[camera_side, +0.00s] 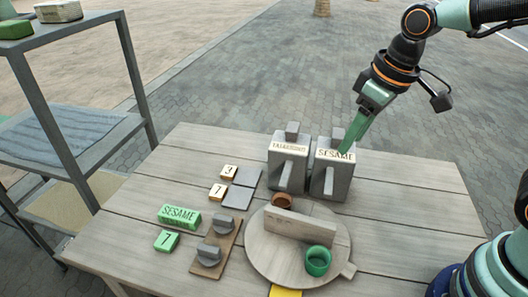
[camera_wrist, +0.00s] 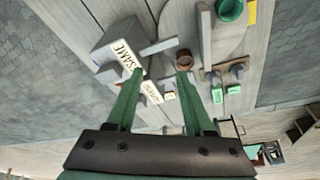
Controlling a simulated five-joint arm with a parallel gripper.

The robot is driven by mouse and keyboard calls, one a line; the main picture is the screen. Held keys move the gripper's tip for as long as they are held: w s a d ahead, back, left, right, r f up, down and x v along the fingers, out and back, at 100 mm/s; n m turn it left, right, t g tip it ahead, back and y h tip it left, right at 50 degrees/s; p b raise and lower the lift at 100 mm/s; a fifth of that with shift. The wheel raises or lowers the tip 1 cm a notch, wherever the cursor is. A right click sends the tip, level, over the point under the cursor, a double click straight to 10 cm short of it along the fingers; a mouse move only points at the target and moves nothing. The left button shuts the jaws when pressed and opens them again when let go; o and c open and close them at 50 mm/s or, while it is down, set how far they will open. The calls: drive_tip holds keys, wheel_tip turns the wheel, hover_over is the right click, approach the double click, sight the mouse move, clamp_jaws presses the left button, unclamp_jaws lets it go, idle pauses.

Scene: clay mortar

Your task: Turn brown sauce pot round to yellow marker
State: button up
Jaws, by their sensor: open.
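The brown sauce pot (camera_side: 282,201) stands on the round wooden turntable (camera_side: 265,262), behind its upright divider (camera_side: 300,225). The green pot (camera_side: 317,262) stands in front of the divider. The yellow marker (camera_side: 284,292) lies at the turntable's front edge, partly cut off by the frame. A small tab (camera_side: 348,270) sticks out of the turntable's right side. My gripper (camera_side: 348,148) is open above the grey SESAME box, behind and right of the brown pot.
Two grey boxes with levers, one labelled SESAME (camera_side: 335,176), stand behind the turntable. Left of it are number tiles (camera_side: 228,172), grey plates (camera_side: 237,198), a green SESAME block (camera_side: 180,217) and a board with grey knobs (camera_side: 210,254). The table's right side is clear.

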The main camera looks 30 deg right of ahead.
sight(299, 227)
drive_tip(key=a+f+n+g, duration=0.1)
drive_tip(key=a+f, duration=0.1)
drive_tip(key=a, duration=0.1)
drive_tip(key=a+f+n+g, duration=0.1)
drive_tip(key=a+f, duration=0.2)
drive_tip(key=a, duration=0.1)
drive_tip(key=a+f+n+g, duration=0.1)
drive_tip(key=a+f+n, duration=0.1)
drive_tip(key=a, duration=0.1)
drive_tip(key=shift+a+f+h, duration=0.35)
drive_tip(key=shift+h, duration=0.05)
wheel_tip(299, 227, down, 12)
drive_tip(key=shift+r, duration=0.1)
clamp_jaws()
idle(1.0)
